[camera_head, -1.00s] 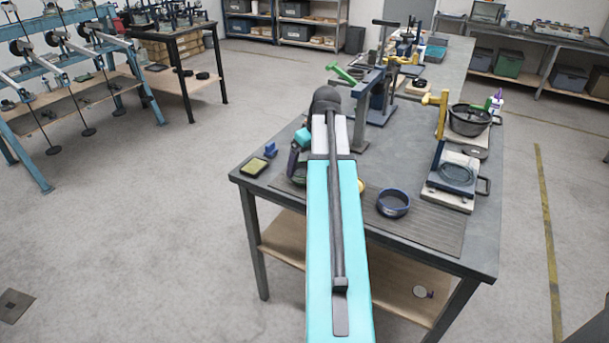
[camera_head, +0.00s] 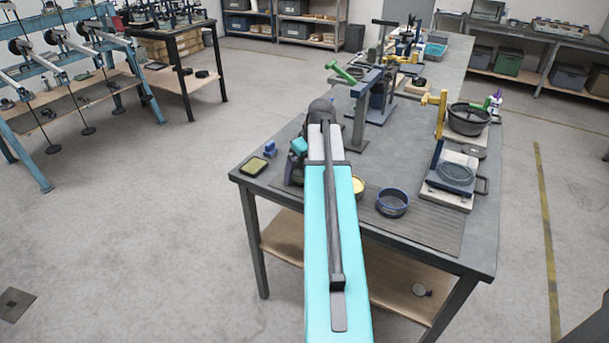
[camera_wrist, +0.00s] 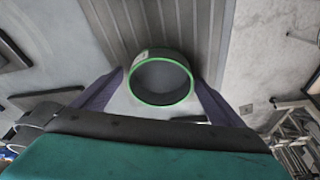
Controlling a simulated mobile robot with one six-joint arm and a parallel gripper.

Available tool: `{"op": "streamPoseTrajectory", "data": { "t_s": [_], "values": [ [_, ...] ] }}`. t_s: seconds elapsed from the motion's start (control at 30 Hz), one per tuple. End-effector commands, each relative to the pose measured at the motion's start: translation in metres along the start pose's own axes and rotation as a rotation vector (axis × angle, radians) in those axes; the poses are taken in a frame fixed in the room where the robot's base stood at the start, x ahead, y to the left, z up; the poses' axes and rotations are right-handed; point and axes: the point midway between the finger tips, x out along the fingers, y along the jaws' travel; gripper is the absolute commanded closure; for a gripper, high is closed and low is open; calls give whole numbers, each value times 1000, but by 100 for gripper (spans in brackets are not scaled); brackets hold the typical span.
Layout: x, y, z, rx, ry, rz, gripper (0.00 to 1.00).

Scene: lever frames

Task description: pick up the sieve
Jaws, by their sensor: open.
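A round sieve with a green rim (camera_wrist: 160,55) stands on the ridged mat, in the middle of the wrist view. My gripper (camera_wrist: 160,80) is open, its two purple fingers spread to the left and right of the lower part of this sieve. I cannot tell whether either finger touches it. In the head view my arm hides the green-rimmed sieve and most of the gripper. A blue-rimmed round sieve (camera_head: 392,203) stands on the mat right of my arm. A yellow round one (camera_head: 358,186) shows partly beside the arm.
The workbench (camera_head: 475,245) carries a ridged mat (camera_head: 425,232). A small tray with a yellow-green inside (camera_head: 253,166) and a blue item (camera_head: 270,150) lie left of my arm. A yellow-handled device (camera_head: 455,175), a black bowl (camera_head: 468,118) and a grey stand (camera_head: 361,115) stand behind and right.

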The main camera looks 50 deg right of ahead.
Motion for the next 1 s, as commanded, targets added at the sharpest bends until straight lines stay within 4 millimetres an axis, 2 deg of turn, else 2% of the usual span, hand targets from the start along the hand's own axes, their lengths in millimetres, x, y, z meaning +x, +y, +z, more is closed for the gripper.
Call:
{"op": "streamPoseTrajectory", "data": {
  "t_s": [0.03,0.3,0.33,0.73,1.0],
  "values": [
    [0,0,0,0,0,0,7],
    [0,0,0,-1,0,0,53],
    [0,0,0,-1,0,0,56],
    [-4,0,-2,-1,1,0,56],
    [-26,0,-9,-2,2,1,56]
  ]
}}
